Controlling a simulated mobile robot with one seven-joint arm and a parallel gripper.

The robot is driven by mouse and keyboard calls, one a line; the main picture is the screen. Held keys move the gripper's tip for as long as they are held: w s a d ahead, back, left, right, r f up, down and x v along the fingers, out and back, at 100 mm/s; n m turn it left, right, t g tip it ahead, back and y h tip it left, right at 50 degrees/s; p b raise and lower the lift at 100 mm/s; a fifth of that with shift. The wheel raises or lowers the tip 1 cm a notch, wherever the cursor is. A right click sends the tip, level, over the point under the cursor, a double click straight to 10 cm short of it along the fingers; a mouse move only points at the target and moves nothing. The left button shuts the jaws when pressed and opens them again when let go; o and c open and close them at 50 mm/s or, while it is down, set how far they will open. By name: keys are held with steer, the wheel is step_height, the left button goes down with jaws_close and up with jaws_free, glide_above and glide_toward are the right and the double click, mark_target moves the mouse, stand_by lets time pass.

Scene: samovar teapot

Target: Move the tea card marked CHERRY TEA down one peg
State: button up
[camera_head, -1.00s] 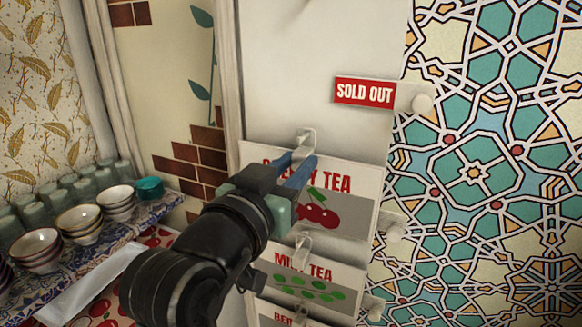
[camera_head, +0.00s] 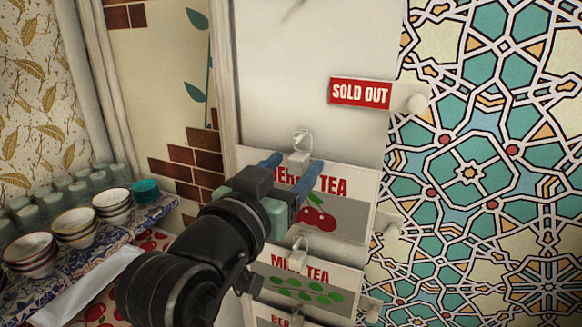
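The CHERRY TEA card (camera_head: 346,212) hangs on the white board, a white card with red lettering, a grey band and red cherries. My gripper (camera_head: 292,164) is in front of its upper edge and hides the first letters. The blue fingers are apart, one on each side of a small white block below the top hook (camera_head: 302,140). I cannot tell whether they touch the block. The MINT TEA card (camera_head: 312,279) hangs directly below, under a second hook (camera_head: 300,246). A third card (camera_head: 283,321) is cut off by the bottom edge.
Stacked bowls (camera_head: 75,224) and a teal cup (camera_head: 146,190) stand on a patterned shelf at left.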

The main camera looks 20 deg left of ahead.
steer(key=s+b, duration=0.5)
steer(key=s, duration=0.8)
steer(key=d+r+t, duration=0.9)
steer(key=d+r, duration=0.7)
steer(key=r, duration=0.1)
steer(key=shift+s+y, duration=0.3)
steer(key=shift+s, duration=0.1)
steer(key=shift+d, duration=0.1)
